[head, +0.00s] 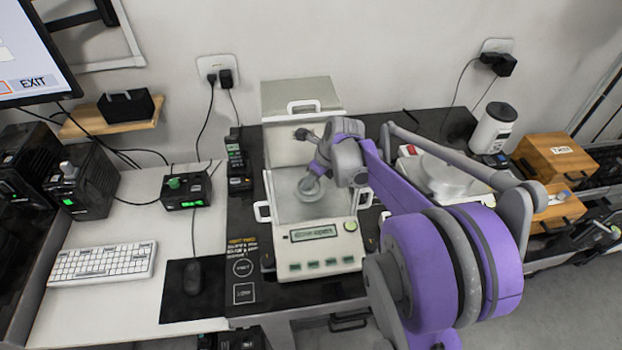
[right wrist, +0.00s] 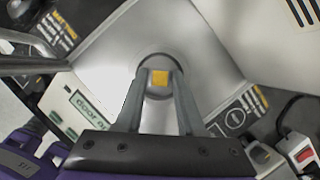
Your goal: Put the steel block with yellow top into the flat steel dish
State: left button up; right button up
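The steel block with yellow top (right wrist: 160,78) shows in the right wrist view between the fingertips of my right gripper (right wrist: 160,88). The fingers appear closed against its two sides. Below it is a round grey pan (right wrist: 148,62) inside the balance. In the head view my right gripper (head: 313,183) reaches into the open weighing chamber from the right, above this pan, and the block cannot be made out. A wide, flat steel dish (head: 448,182) stands on the table to the right, partly behind my right arm. My left gripper is in neither view.
The balance (head: 320,252) has side walls and handles close around my right gripper. A white jar-like device (head: 493,128) and wooden boxes (head: 556,158) stand at the right. A keyboard (head: 103,263) and a mouse (head: 192,277) lie at the left.

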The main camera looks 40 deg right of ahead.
jog(key=shift+r, duration=0.1)
jog(key=shift+r, duration=0.25)
jog(key=v, duration=1.1)
jog(key=shift+s+r+p, duration=0.3)
jog(key=shift+p, duration=0.15)
